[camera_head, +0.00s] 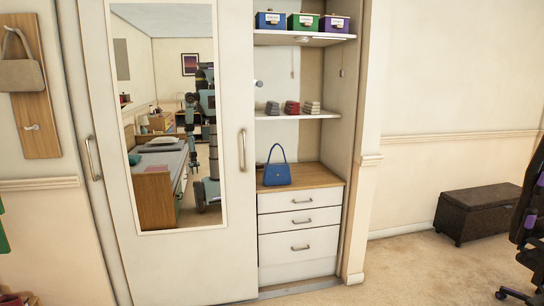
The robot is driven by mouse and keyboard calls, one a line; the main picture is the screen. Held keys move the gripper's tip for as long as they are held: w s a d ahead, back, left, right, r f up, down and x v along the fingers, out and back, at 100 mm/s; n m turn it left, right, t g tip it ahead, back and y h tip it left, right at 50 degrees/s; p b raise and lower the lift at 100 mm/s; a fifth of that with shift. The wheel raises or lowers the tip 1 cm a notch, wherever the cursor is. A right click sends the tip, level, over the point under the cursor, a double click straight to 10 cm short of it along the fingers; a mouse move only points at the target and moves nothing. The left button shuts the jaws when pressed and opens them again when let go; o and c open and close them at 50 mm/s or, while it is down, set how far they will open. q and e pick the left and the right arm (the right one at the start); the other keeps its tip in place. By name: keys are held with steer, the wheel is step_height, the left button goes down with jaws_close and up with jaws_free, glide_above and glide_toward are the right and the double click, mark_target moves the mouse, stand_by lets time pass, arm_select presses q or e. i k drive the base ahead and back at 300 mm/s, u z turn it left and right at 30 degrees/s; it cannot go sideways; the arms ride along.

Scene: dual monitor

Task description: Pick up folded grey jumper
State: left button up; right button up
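Small folded garments lie in a row on the middle shelf (300,116) of the open wardrobe section. A dark grey folded stack (272,108) is at the left. A red folded stack (292,107) is in the middle. A paler, grey-beige folded stack (312,108) is at the right. At this size I cannot tell for sure which one is the jumper. Neither of my grippers shows directly. My body appears as a reflection in the mirror (170,110), too small to read the grippers.
Blue (268,20), green (303,22) and purple (335,24) boxes stand on the top shelf. A blue handbag (277,174) stands on the drawer unit (300,225). The mirrored sliding door covers the left side. A dark ottoman (480,213) and office chair (530,210) are at right; carpet between is clear.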

mark_target(272, 108)
steer(key=i, duration=1.65)
steer(key=u, duration=0.25)
steer(key=i, duration=2)
steer(key=u, duration=0.2)
